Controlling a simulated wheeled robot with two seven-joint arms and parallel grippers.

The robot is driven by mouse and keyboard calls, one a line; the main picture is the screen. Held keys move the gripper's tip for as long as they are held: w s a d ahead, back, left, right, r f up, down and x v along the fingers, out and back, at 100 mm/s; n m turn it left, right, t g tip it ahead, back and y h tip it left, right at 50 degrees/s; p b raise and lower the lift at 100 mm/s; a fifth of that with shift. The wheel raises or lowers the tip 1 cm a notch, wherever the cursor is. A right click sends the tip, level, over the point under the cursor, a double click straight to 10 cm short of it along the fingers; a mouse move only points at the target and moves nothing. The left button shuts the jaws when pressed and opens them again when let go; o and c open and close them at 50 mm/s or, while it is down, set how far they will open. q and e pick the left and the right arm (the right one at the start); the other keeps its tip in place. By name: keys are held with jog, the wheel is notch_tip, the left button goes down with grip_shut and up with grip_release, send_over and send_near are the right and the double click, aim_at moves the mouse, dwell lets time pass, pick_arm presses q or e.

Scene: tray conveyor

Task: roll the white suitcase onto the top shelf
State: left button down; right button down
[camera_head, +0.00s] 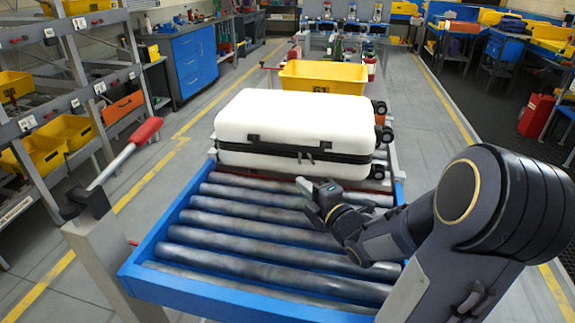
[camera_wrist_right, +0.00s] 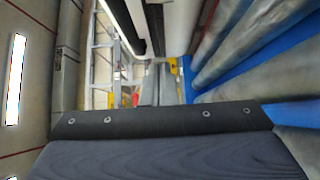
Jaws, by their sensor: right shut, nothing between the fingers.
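The white suitcase (camera_head: 297,121) lies flat at the far end of the roller conveyor (camera_head: 265,245), its black zip band and handles facing me and its wheels to the right. My right gripper (camera_head: 308,198) is shut and empty, low over the rollers, just in front of the suitcase's near side. I cannot tell whether it touches the suitcase. In the right wrist view the suitcase's white and black side (camera_wrist_right: 125,22) shows at the top, with the rollers (camera_wrist_right: 225,45) at the right. My left gripper is not in view. I cannot tell which surface is the top shelf.
A lever with a red handle (camera_head: 146,130) stands at the conveyor's left edge. A yellow bin (camera_head: 324,77) is behind the suitcase. Shelving with yellow bins (camera_head: 66,131) stands at the left, and a blue cabinet (camera_head: 195,61) beyond it. The near rollers are bare.

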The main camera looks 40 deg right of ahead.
send_near(281, 154)
jog(key=w+a, duration=0.2)
jog(key=w, duration=0.1)
jog(key=shift+w+a+r, duration=0.1)
jog(key=shift+w+a, duration=0.2)
jog(key=shift+w, duration=0.05)
jog(key=shift+w+d+p, duration=0.3)
jog(key=shift+w+d, duration=0.05)
jog(key=shift+d, duration=0.2)
jog(key=shift+w+d+p, duration=0.3)
jog(key=shift+w+d, duration=0.05)
jog(key=shift+d, duration=0.2)
jog(key=shift+w+d, duration=0.4)
jog(key=shift+d, duration=0.05)
